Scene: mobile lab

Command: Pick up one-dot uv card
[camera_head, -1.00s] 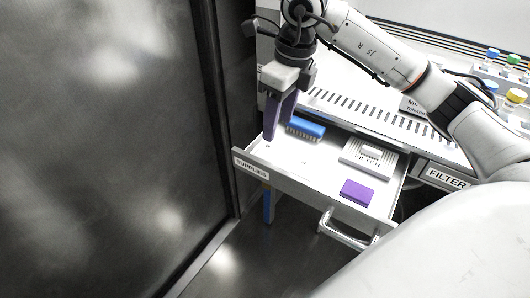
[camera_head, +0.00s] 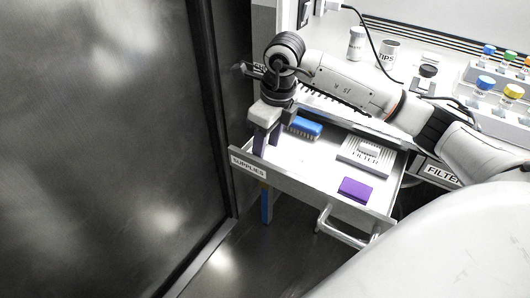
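The open drawer labelled SUPPLIES (camera_head: 300,184) holds several items. No card with a readable dot shows; a flat purple item (camera_head: 355,189) lies at the drawer's front right, and I cannot tell whether it is a uv card. My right gripper (camera_head: 267,146) points down into the drawer's left end, left of a blue brush-like item (camera_head: 304,127). Its two dark purple fingers stand apart, with a gap between them, and I see nothing held. Whatever lies under and behind the fingers is hidden. My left gripper is out of view.
The drawer handle (camera_head: 340,228) juts out in front. Colour-capped bottles (camera_head: 485,84), a TIPS cup (camera_head: 388,54) and a white jar (camera_head: 356,42) stand on the bench behind. A dark panel (camera_head: 100,150) fills the left.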

